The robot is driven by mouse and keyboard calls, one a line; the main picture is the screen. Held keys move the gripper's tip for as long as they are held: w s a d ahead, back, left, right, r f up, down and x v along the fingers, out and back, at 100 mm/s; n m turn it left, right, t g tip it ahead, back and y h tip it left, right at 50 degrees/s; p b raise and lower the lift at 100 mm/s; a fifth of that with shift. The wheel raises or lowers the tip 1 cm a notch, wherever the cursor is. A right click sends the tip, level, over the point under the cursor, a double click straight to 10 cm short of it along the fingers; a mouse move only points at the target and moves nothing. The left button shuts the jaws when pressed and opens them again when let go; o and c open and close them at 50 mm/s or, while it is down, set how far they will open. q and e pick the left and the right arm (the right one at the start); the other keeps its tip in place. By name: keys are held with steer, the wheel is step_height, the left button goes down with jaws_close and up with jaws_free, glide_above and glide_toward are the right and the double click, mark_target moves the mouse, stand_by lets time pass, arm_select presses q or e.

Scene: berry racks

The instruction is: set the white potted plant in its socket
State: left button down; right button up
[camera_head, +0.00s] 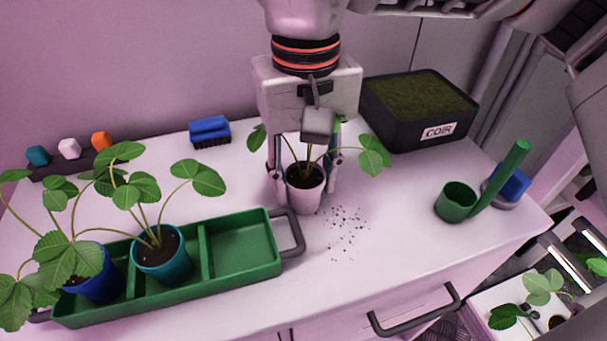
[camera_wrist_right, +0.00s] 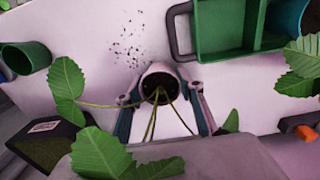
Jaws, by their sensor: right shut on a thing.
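The white potted plant (camera_head: 305,197) stands upright at the middle of the counter, with leaves reaching out on both sides. My right gripper (camera_head: 306,180) comes down from above and is shut on its pot, a finger on each side. The right wrist view shows the pot (camera_wrist_right: 159,76) between the fingers. The green tray (camera_head: 262,268) lies to the left of it. Its right compartment (camera_head: 240,246) is empty. A teal pot (camera_head: 162,258) with a plant is in the middle compartment and a blue pot (camera_head: 98,282) in the left one. My left gripper is not in view.
A black coir box (camera_head: 385,120) stands at the back right. A green cup (camera_head: 456,203) and scoop handle stand at the right. A blue brush (camera_head: 210,130) and colored knobs (camera_head: 70,149) are at the back left. Loose soil lies right of the white pot.

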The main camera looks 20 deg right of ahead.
steer(key=shift+s+r, duration=0.1)
steer(key=shift+r, duration=0.05)
steer(key=shift+f, duration=0.2)
steer(key=o, duration=1.2)
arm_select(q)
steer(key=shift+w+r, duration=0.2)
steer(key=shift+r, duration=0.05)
arm_select(e)
steer(key=shift+o, duration=0.2)
